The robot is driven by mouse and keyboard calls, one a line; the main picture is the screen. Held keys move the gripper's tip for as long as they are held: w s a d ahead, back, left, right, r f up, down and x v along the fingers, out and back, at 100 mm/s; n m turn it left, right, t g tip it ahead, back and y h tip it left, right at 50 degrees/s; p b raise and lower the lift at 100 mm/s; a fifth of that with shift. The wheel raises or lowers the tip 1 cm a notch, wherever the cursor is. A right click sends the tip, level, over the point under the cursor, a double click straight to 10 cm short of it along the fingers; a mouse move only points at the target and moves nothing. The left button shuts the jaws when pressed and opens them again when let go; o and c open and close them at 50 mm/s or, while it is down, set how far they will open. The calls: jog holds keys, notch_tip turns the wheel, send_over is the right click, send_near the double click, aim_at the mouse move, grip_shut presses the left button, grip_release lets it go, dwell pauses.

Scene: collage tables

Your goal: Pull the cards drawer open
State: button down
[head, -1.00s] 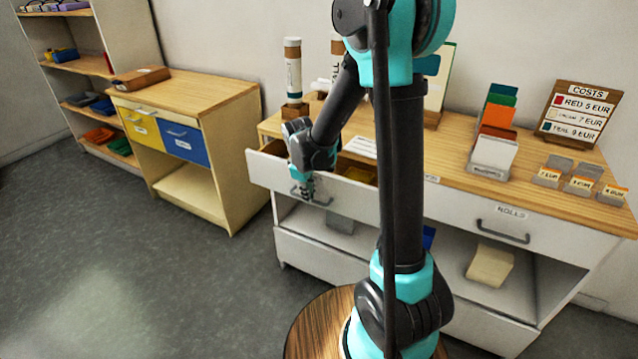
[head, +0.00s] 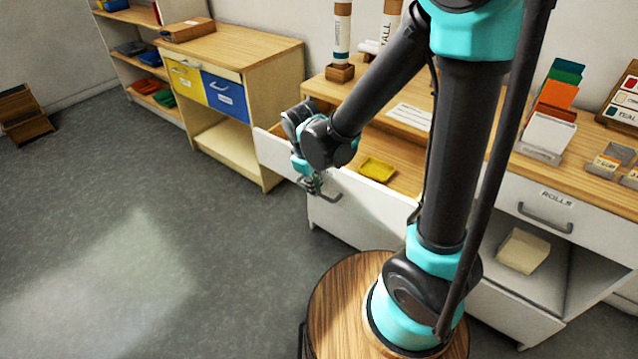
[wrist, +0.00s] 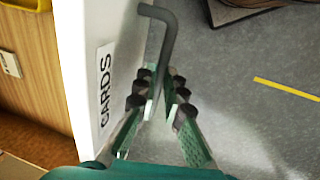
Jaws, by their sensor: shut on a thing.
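The white cards drawer (head: 365,205) stands pulled out from the table, with its wooden inside showing. Its front carries a CARDS label (wrist: 106,85) in the wrist view. My gripper (head: 313,184) is at the outer side of the drawer front, shut on its dark grey handle (head: 333,197). In the wrist view my gripper's fingers (wrist: 160,88) close around the handle bar (wrist: 167,35). A yellow tray (head: 377,169) lies inside the drawer. My arm hides part of the drawer's right side.
The ROLLS drawer (head: 547,207) to the right is shut. A wooden cabinet (head: 243,50) with yellow and blue drawers stands at the left. A wooden stand (head: 25,115) is on the floor at far left. The grey floor (head: 120,220) in front is clear.

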jog(key=c, duration=1.6)
grip_release()
jog(key=shift+r, duration=0.1)
notch_tip(320, 180, up, 12)
jog(key=s+a, duration=0.1)
jog(key=shift+s+a+f, duration=0.2)
jog(key=shift+s, duration=0.2)
